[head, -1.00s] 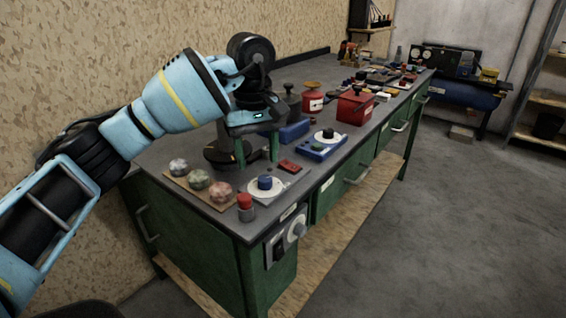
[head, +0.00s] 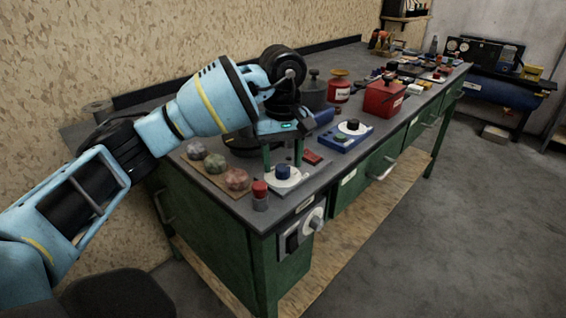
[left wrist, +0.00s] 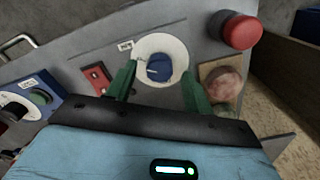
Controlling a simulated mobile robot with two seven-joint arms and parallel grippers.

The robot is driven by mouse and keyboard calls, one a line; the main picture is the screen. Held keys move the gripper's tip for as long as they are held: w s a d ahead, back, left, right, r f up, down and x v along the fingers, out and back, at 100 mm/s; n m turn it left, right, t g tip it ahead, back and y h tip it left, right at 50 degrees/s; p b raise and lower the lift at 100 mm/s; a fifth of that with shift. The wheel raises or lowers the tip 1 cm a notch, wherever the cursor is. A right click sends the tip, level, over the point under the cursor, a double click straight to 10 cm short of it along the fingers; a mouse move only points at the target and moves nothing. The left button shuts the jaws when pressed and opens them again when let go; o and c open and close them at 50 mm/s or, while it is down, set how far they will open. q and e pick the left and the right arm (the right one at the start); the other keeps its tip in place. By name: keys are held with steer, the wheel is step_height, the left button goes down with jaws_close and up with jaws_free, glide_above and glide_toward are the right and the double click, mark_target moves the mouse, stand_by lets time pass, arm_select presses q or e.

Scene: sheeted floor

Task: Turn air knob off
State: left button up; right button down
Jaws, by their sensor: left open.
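A blue knob (head: 283,172) on a white round dial (head: 292,182) stands near the front corner of the workbench. In the left wrist view the blue knob (left wrist: 159,67) shows between two green fingers, on its white dial (left wrist: 176,48). A small label (left wrist: 125,45) beside it is too small to read, so I cannot tell if this is the air knob. My left gripper (head: 282,160) is open, fingers pointing down close above the dial, on either side of the knob. I cannot tell if they touch it. My right gripper is out of view.
A red-topped button (head: 260,189), several round stones (head: 215,163) and a red switch plate (head: 312,157) are close by. A white knob (head: 317,217) is on the bench's front panel. A blue box with a white dial (head: 345,138) and a red box (head: 384,98) stand farther back.

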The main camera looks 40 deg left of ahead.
arm_select(q)
steer(key=shift+f, duration=0.55)
steer(key=c, duration=1)
steer(key=shift+r, duration=0.1)
